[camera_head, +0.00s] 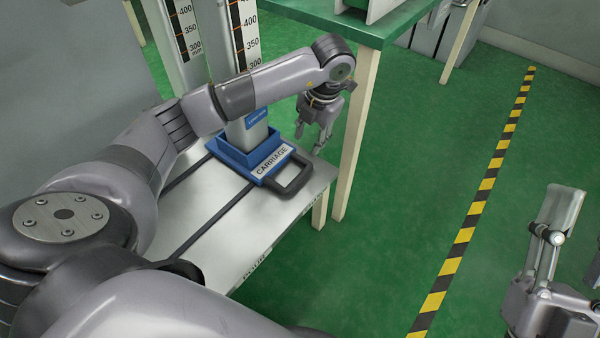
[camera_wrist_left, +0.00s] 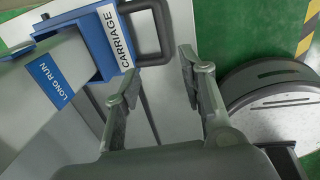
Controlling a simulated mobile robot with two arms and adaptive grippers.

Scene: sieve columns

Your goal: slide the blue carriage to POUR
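The blue carriage (camera_head: 232,154) sits on two dark rails on a pale table, at the rails' far end in the head view. It has a white CARRIAGE label and a black loop handle (camera_head: 295,181). It carries a pale column marked LONG RUN (camera_wrist_left: 50,82) in the left wrist view. Lettering that seems to read POUR (camera_head: 257,263) is on the table's near edge, partly hidden by my arm. My left gripper (camera_head: 309,141) is open and empty, above and beyond the handle. In its wrist view the handle (camera_wrist_left: 160,35) lies just past the fingertips. My right gripper (camera_head: 556,220) is at the lower right, away from the carriage.
The pale table (camera_head: 215,232) has clear rails between carriage and near edge. A green-topped table (camera_head: 335,22) with wooden legs stands close behind my left gripper. Tall scales (camera_head: 184,30) rise at the back. Green floor with a striped line (camera_head: 484,184) is open at right.

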